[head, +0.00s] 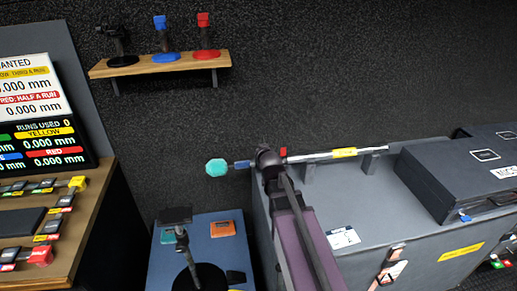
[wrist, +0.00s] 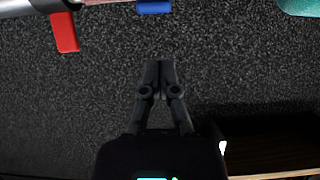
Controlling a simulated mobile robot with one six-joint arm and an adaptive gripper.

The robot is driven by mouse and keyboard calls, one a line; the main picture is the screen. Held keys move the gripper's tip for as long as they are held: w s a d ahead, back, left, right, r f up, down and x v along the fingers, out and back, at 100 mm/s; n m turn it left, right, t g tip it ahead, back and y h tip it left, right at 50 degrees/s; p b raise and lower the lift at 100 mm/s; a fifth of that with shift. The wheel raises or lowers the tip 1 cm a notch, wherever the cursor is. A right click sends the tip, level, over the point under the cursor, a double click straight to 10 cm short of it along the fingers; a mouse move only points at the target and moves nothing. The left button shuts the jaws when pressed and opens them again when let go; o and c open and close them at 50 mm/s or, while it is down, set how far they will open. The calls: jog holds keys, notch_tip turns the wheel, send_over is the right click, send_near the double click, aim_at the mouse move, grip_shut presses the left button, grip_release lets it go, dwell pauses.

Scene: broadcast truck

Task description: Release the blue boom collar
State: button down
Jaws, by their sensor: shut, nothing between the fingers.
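The boom pole (head: 318,156) lies across the top of the grey cabinet, its teal end (head: 216,168) sticking out past the left edge. The blue collar (head: 243,164) is on the pole near the teal end. In the wrist view the blue collar (wrist: 154,6) is at the top edge, mostly cut off. The red collar (head: 283,152) is to its right and the yellow one (head: 344,153) farther right. My gripper (wrist: 160,66) is shut and empty, its tips below the blue collar in that view and apart from it. In the head view my arm's end covers part of the pole and hides the fingers.
A dark case (head: 463,172) stands on the cabinet (head: 335,205) at right. A blue-topped stand (head: 225,215) with a dark device is below the pole's left end. A wall shelf (head: 160,65) holds black, blue and red items. A desk with signs (head: 40,110) is at left.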

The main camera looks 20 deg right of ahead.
jog(key=f+p+v, duration=0.1)
jog(key=v, duration=0.5)
jog(key=shift+s, duration=0.4)
jog(key=s+a+f+g+p, duration=0.1)
jog(key=s+a+f+g, duration=0.1)
jog(key=s+f+g, duration=0.2)
jog(key=s+a+f+g+y+p, duration=0.1)
jog(key=s+f+g, duration=0.3)
jog(key=s+g, duration=0.5)
jog(key=s+a, duration=0.1)
jog(key=s, duration=0.3)
jog(key=shift+s+a+f+n, duration=0.2)
jog(key=shift+a+n, duration=0.15)
jog(key=shift+n, duration=0.05)
